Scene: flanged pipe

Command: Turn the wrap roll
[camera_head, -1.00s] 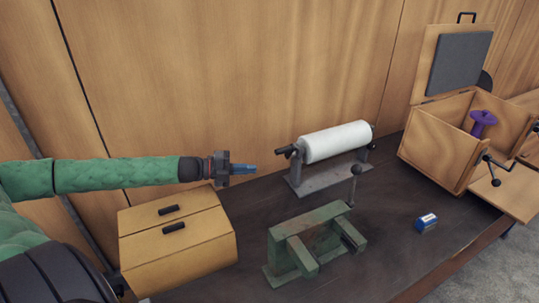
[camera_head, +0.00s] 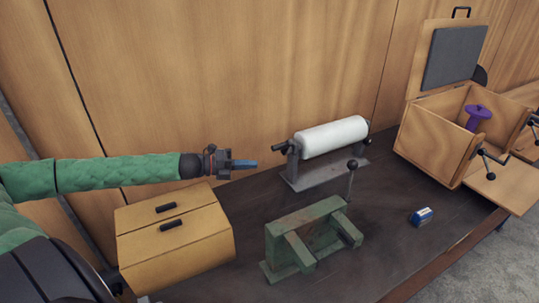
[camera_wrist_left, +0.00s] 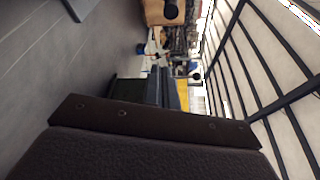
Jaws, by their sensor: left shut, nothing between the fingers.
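The white wrap roll (camera_head: 332,137) lies level on a grey stand (camera_head: 322,176) at the back of the dark table. A black crank handle (camera_head: 282,149) sticks out at the roll's left end. My left gripper (camera_head: 252,164) is shut and empty, a short way left of the handle and apart from it. Its blue-grey fingers point right towards the stand. The left wrist view shows the closed fingers (camera_wrist_left: 163,88) but I cannot make out the roll there. My right gripper is not in view.
A wooden drawer box (camera_head: 175,240) stands below my left arm. A green vise (camera_head: 308,238) with an upright lever is in front of the stand. A small blue-white block (camera_head: 421,216) lies at right, near an open wooden box (camera_head: 432,150) holding a purple part (camera_head: 478,117).

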